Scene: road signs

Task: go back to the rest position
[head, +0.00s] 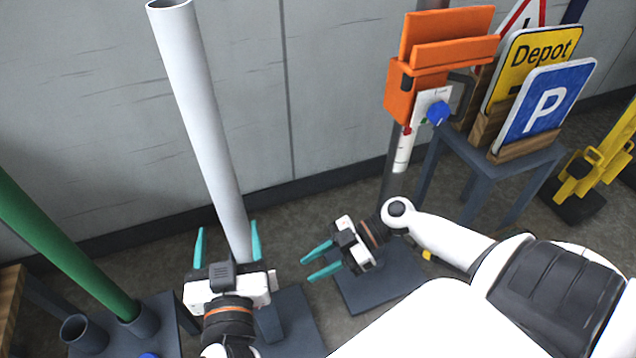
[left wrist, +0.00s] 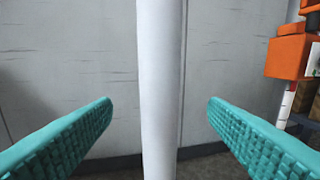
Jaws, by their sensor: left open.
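My left gripper (head: 228,246) is open, with its two teal fingers pointing toward the wall. A white pole (head: 207,125) stands just beyond it, and in the head view its lower part shows between the fingers. In the left wrist view the pole (left wrist: 161,90) runs upright through the middle, with clear gaps to both fingers. My right gripper (head: 318,262) points left, low beside a dark post base. Its two teal fingers are apart with nothing between them.
A green pole (head: 65,245) stands in a dark holder at the left. An orange box (head: 440,62) is on a post. A "Depot" sign (head: 530,65) and a blue "P" sign (head: 545,105) stand on a grey stand (head: 500,172). A yellow object (head: 597,165) is at the far right.

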